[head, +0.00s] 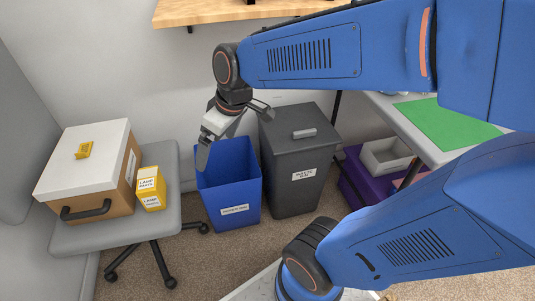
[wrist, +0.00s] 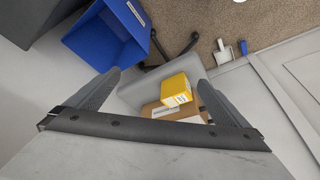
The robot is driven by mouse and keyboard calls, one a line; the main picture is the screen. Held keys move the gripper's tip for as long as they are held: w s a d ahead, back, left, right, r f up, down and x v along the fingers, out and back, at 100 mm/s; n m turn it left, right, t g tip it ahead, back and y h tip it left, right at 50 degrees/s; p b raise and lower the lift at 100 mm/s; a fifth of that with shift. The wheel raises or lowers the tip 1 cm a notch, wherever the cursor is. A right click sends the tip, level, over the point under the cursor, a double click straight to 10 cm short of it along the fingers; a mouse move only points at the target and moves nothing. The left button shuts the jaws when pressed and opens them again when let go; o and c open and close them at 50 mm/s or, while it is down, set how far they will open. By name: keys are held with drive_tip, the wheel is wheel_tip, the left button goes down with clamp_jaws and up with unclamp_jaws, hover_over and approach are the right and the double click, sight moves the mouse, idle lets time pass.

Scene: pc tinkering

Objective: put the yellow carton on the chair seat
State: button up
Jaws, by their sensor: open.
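The yellow carton (head: 150,189), with white "LAMP" labels, stands on the grey chair seat (head: 160,222) in the head view. It is right beside a brown box with a white lid (head: 88,155). My gripper (head: 232,133) is open and empty, above and to the right of the carton, over the blue bin. In the wrist view, my gripper (wrist: 160,76) has its fingers spread wide. The carton (wrist: 176,90) shows beyond and between them, apart from both. The brown box is partly hidden behind my gripper there.
A blue paper bin (head: 232,185) stands right of the chair, with a lidded dark waste bin (head: 297,165) beside it. A wooden shelf (head: 220,10) hangs above. A table with a green mat (head: 440,125) is at right.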

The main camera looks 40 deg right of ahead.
drive_tip(key=s+d+r+m+t+h, duration=0.1)
drive_tip(key=s+d+m+h, duration=0.1)
drive_tip(key=s+d+m, duration=0.3)
drive_tip(key=s+d, duration=0.3)
drive_tip(key=s, duration=0.3)
drive_tip(key=shift+s+m, duration=0.2)
drive_tip(key=shift+m, duration=0.2)
